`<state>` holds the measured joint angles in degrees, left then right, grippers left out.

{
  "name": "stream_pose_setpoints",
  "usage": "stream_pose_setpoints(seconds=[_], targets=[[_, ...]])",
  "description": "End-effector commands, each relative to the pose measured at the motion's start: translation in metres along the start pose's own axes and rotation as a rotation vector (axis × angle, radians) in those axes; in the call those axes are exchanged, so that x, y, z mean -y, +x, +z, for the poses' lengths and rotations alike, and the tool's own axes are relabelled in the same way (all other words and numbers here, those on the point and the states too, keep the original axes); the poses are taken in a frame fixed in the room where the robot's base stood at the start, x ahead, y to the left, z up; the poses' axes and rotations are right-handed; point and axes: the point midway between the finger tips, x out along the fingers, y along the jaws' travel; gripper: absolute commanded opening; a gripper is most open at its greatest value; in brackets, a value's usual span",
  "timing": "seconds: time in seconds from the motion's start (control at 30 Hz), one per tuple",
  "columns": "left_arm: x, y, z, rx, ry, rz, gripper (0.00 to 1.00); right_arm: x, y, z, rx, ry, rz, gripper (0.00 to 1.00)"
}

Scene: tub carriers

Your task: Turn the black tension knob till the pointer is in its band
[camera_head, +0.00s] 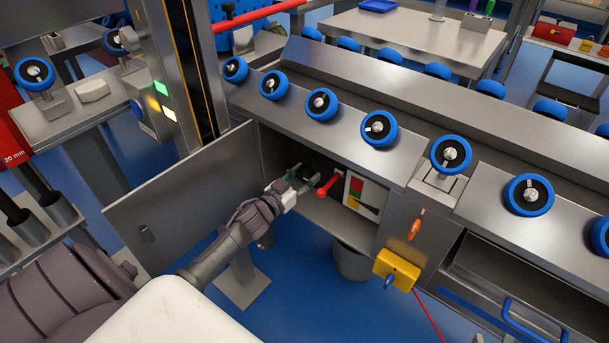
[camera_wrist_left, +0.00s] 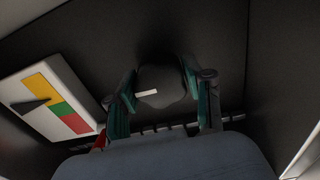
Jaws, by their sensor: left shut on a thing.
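The black tension knob (camera_wrist_left: 163,85) is a dark round knob with a short white mark, inside the open cabinet. My left gripper (camera_wrist_left: 162,98) has its teal finger pads on either side of the knob and is shut on it. In the head view the left gripper (camera_head: 296,176) reaches into the cabinet, and its fingers and the knob are dark and hard to make out. The white gauge plate (camera_wrist_left: 21,88) has yellow, green and red bands. Its black pointer (camera_wrist_left: 38,104) lies near the border of yellow and green. The gauge (camera_head: 356,187) also shows in the head view. My right gripper is out of view.
The cabinet door (camera_head: 180,200) stands open to the left of my forearm. A red lever (camera_head: 328,186) sits between the gripper and the gauge. A yellow box (camera_head: 397,268) hangs on the front at right. Blue-rimmed rollers (camera_head: 378,128) line the bench above.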

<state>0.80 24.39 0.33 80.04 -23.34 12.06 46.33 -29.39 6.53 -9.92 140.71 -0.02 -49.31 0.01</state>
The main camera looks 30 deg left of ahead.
Motion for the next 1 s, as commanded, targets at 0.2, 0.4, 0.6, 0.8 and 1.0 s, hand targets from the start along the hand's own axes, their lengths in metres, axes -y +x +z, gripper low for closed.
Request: stream_pose_setpoints(seconds=[0.2,0.4,0.6,0.8,1.0], targets=[[0.000,0.000,0.000,0.001,0.087,-0.001,0.17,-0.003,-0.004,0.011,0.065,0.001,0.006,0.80],[0.000,0.000,-0.001,0.000,0.243,0.000,0.17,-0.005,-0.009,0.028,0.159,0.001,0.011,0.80],[0.000,0.000,0.000,0.001,0.433,-0.001,0.17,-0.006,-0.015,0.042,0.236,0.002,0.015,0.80],[0.000,0.000,0.001,0.001,0.623,0.000,0.17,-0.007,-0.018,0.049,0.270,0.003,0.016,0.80],[0.000,0.000,0.001,0.001,0.813,0.000,0.17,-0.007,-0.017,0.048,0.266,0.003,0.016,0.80]])
